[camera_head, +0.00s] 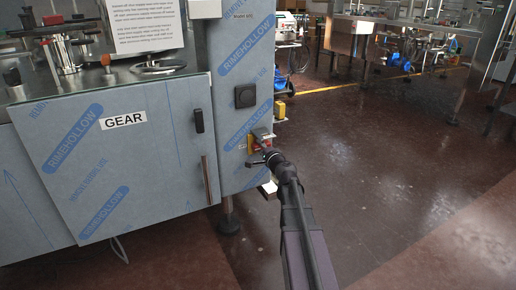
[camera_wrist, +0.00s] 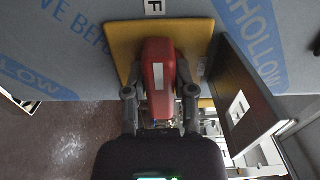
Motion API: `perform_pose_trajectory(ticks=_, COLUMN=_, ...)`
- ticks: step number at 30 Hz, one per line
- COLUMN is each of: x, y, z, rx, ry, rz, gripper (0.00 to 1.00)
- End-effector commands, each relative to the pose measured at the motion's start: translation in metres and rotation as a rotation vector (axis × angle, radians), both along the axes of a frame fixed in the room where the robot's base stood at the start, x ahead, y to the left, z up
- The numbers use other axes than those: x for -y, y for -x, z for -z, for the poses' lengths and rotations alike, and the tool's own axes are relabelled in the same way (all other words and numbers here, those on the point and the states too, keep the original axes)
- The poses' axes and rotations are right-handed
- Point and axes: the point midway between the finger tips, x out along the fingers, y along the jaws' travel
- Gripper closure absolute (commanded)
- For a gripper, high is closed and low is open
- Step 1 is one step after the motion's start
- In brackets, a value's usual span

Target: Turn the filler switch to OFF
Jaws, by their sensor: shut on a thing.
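The filler switch is a red handle (camera_wrist: 158,75) with a white stripe, on a square yellow plate (camera_wrist: 118,38) fixed to the film-wrapped cabinet. In the wrist view, my gripper (camera_wrist: 159,95) has one finger on each side of the red handle and is shut on it. The handle lies along the view's vertical, its far end pointing toward a white label (camera_wrist: 154,7) with a letter like F, partly cut off. In the head view, the yellow plate (camera_head: 250,146) is on the cabinet's narrow right face, with my gripper (camera_head: 266,153) against it, hiding much of the handle.
The cabinet door marked GEAR (camera_head: 124,121) is closed, left of the switch. A black square knob (camera_head: 245,96) sits above the switch. A dark panel (camera_wrist: 250,100) stands close to the right of my gripper in the wrist view. Open floor (camera_head: 400,160) lies to the right.

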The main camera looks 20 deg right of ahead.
Motion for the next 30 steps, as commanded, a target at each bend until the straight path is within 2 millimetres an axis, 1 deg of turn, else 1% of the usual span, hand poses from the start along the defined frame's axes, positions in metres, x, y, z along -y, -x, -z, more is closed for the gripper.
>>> perform_pose_trajectory(ticks=4, x=0.001, y=-0.002, z=0.000, rx=0.000, ry=0.001, rz=0.000, gripper=1.00)
perform_pose_trajectory(ticks=5, x=0.001, y=-0.002, z=0.000, rx=0.000, ry=0.001, rz=0.000, gripper=0.60)
perform_pose_trajectory(ticks=6, x=0.001, y=-0.002, z=0.000, rx=0.000, ry=0.001, rz=0.000, gripper=0.48)
perform_pose_trajectory(ticks=8, x=0.000, y=-0.002, z=0.000, rx=0.000, ry=0.001, rz=0.000, gripper=0.31)
perform_pose_trajectory(ticks=22, x=0.000, y=0.002, z=0.000, rx=0.000, ry=0.000, rz=0.000, gripper=0.31)
perform_pose_trajectory(ticks=26, x=0.000, y=0.009, z=0.000, rx=0.000, ry=-0.001, rz=0.000, gripper=0.31)
perform_pose_trajectory(ticks=30, x=0.000, y=0.024, z=0.000, rx=0.000, ry=-0.001, rz=0.001, gripper=0.31)
